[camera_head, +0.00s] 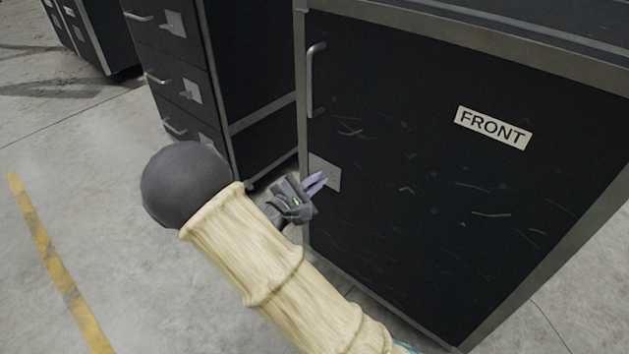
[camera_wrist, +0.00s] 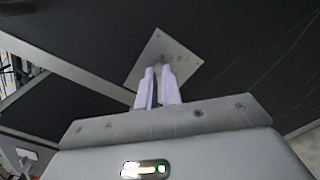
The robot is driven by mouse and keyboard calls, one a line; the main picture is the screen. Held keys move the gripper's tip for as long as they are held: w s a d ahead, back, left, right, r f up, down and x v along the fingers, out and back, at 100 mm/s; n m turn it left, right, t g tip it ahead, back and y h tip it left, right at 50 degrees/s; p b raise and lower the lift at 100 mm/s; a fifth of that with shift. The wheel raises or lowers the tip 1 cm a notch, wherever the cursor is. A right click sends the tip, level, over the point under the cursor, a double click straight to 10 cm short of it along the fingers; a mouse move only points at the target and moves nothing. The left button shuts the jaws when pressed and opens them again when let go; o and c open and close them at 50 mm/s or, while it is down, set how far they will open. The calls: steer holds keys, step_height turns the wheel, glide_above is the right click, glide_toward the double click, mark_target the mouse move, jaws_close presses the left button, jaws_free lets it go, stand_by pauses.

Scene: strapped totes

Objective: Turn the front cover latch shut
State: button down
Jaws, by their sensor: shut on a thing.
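The front cover (camera_head: 420,190) is a black, scratched panel in a grey metal frame, labelled FRONT (camera_head: 493,128). Its latch sits on a square silver plate (camera_head: 331,176) near the left edge, below the handle; the plate also shows in the wrist view (camera_wrist: 176,57). My gripper (camera_head: 318,181) is at this plate, and its pale lilac fingers (camera_wrist: 159,84) are close together over the plate's middle. They are shut on the latch, which is mostly hidden between the fingertips, so its turn angle cannot be told.
A bar handle (camera_head: 312,80) stands out from the panel above the latch plate. A black drawer cabinet (camera_head: 172,70) with handles stands close on the left. Open concrete floor with a yellow line (camera_head: 58,268) lies at the lower left.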

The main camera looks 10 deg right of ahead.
steer(key=m+b, duration=0.1)
steer(key=m, duration=0.1)
steer(key=f+m+b, duration=0.1)
steer(key=m, duration=0.1)
steer(key=shift+s+d+m, duration=0.1)
steer(key=shift+s+m, duration=0.05)
steer(key=shift+m, duration=0.25)
steer(key=m+b, duration=0.2)
steer(key=m, duration=0.1)
steer(key=shift+f+b, duration=0.25)
steer(key=shift+b, duration=0.15)
steer(key=shift+m+b, duration=0.55)
steer(key=shift+m, duration=0.25)
steer(key=c, duration=1.6)
jaws_free()
steer(key=shift+o, duration=0.2)
steer(key=shift+s+r, duration=0.1)
